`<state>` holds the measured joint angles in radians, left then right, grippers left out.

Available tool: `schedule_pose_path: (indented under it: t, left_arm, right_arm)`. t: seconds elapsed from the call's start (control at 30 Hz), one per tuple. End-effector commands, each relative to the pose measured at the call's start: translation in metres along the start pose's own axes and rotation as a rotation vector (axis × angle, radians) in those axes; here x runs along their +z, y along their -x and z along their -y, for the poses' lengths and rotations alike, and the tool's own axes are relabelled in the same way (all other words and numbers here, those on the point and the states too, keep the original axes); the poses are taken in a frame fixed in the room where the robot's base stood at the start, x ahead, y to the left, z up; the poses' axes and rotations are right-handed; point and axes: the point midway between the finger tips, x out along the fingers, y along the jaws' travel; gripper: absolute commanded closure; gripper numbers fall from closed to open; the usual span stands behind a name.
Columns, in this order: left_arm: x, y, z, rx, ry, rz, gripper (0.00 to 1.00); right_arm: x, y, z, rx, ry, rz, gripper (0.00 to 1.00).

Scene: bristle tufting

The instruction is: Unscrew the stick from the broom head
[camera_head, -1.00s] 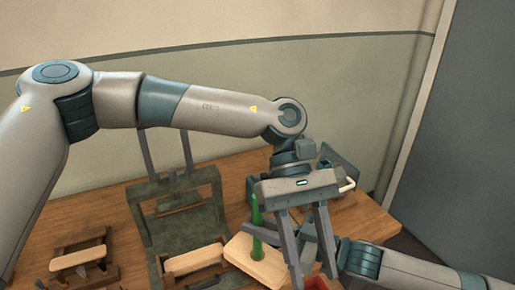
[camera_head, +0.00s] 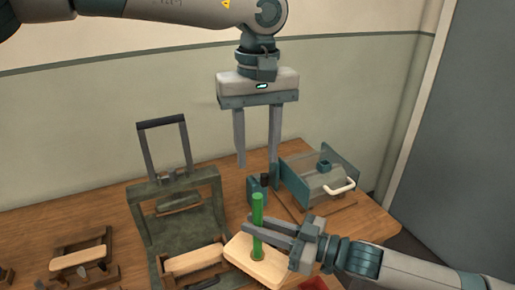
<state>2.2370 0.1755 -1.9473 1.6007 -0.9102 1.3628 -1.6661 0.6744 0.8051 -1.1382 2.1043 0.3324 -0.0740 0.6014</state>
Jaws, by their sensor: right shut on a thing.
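The green stick (camera_head: 257,210) stands upright in the pale wooden broom head (camera_head: 258,262), which lies on the table. My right gripper (camera_head: 250,227) comes in from the right, low over the broom head, and is shut on the stick's lower part. My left gripper (camera_head: 256,164) hangs above and behind the stick, with its two fingers apart and nothing between them. Its fingertips are clear of the stick's top.
A dark green frame machine (camera_head: 148,219) with a raised handle stands left of the broom head, with a wooden block (camera_head: 193,261) at its front. A clear-walled box (camera_head: 318,180) with a white handle stands behind right. Another wooden block (camera_head: 79,257) on a stand sits far left.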

Motion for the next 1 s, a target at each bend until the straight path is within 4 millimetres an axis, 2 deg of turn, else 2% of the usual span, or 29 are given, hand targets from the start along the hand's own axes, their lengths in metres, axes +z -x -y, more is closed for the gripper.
schedule_pose_path:
  t: [0.27,0.47,1.0]
  left_arm:
    - [0.0,-0.003,0.0,0.0,0.001,0.002,0.62]
    - [0.001,-0.017,0.0,-0.001,0.001,0.003,0.62]
    - [0.001,-0.096,0.0,-0.002,0.001,0.003,0.62]
  right_arm:
    - [-0.001,0.0,0.0,-0.001,0.001,-0.002,1.0]
    - [-0.001,0.0,0.0,-0.001,0.001,-0.002,1.0]
    - [-0.001,0.0,0.0,-0.001,0.001,-0.002,1.0]
